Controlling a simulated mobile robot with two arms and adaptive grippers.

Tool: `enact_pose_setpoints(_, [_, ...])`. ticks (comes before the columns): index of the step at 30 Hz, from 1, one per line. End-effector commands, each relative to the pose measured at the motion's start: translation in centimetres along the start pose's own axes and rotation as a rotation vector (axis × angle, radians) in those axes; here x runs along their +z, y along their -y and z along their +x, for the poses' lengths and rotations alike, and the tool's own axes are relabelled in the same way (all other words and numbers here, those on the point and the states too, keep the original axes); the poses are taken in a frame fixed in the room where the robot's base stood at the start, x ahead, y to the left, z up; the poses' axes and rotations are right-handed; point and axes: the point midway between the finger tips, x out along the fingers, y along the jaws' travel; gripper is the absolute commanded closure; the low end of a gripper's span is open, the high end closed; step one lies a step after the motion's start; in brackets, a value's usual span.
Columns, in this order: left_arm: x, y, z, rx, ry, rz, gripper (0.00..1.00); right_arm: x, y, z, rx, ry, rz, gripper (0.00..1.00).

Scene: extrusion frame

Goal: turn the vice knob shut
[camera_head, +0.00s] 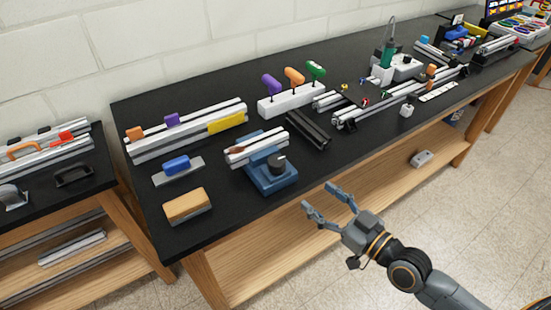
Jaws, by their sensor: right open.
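The blue vice (272,179) stands near the front edge of the black workbench. Its dark round knob (277,163) is on the right side of its top. A light aluminium extrusion (252,149) lies across the vice, with a small brown-red piece (237,150) on it. My right gripper (327,196) is open and empty, off the front edge of the bench, to the right of the vice and apart from it. Its fingers point up and left. My left gripper does not show.
A wooden block (187,206) and a blue-handled tool (177,165) lie left of the vice. A dark extrusion (307,130) lies to its right. Coloured hex-key handles (293,77) stand in a white block behind. The bench front right of the vice is clear.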

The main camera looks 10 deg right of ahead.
Motion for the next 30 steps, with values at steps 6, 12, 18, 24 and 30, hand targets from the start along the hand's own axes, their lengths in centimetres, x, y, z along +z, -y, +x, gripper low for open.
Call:
enact_pose_setpoints(6, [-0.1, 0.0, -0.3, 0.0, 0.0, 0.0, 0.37, -3.0, 1.4, 0.3, -0.035, -0.048, 0.005, 0.37])
enact_pose_setpoints(12, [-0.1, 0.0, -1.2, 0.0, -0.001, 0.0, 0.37, -3.3, 1.4, 2.9, -0.034, -0.05, 0.007, 0.37])
enact_pose_setpoints(18, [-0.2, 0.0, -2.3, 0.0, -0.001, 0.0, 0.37, -3.5, 1.6, 7.1, -0.033, -0.05, 0.007, 0.37])
enact_pose_setpoints(24, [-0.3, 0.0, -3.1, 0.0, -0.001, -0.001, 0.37, -3.5, 1.7, 10.9, -0.034, -0.047, 0.007, 0.37])
enact_pose_setpoints(30, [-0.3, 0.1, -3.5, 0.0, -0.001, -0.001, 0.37, -3.4, 1.8, 13.1, -0.034, -0.046, 0.005, 0.37])
